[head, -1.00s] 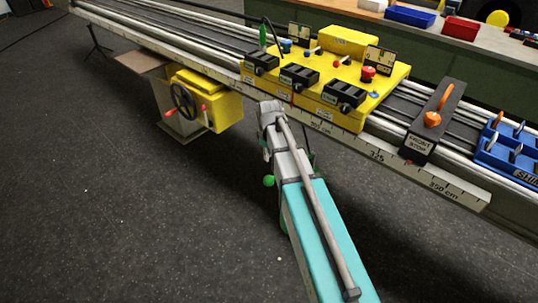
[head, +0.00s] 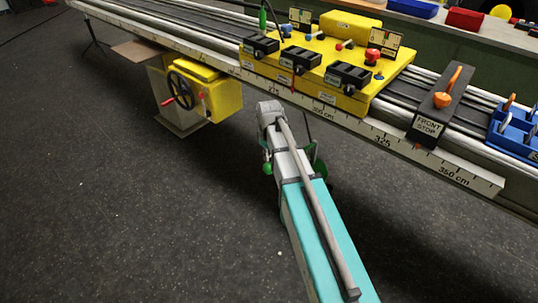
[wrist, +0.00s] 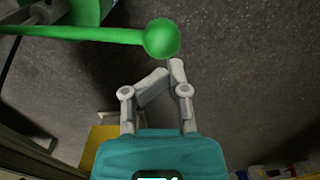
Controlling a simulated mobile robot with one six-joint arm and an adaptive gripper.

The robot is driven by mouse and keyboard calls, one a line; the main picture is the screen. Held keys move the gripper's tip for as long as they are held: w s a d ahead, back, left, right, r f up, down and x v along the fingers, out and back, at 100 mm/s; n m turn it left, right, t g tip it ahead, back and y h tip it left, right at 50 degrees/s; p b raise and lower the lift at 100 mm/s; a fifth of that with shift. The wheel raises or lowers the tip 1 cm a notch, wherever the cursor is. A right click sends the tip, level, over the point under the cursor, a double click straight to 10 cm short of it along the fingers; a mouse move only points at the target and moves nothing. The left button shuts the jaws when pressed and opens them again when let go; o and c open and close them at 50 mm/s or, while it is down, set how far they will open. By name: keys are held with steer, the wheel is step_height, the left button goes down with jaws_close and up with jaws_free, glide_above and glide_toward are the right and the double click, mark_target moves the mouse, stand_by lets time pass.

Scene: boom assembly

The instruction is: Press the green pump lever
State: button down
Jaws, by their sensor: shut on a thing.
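The green pump lever (wrist: 85,35) runs across the top left of the wrist view and ends in a round green knob (wrist: 161,38). In the head view its knob (head: 266,168) shows just left of my arm. My gripper (wrist: 170,69) has its two grey fingers drawn in, with tips close together just below the knob in the wrist picture. What lies between the tips cannot be made out, and contact with the knob is not clear. In the head view my arm hides the fingers and most of the lever.
The long boom with a scale (head: 383,140) crosses above the lever, carrying a yellow control block (head: 385,85) and a black front stop (head: 428,125). A yellow box with a handwheel (head: 222,98) hangs below it at left. The dark floor (head: 120,215) is clear.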

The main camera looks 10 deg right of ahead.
steer(key=shift+f+b, duration=0.9)
steer(key=shift+f, duration=0.3)
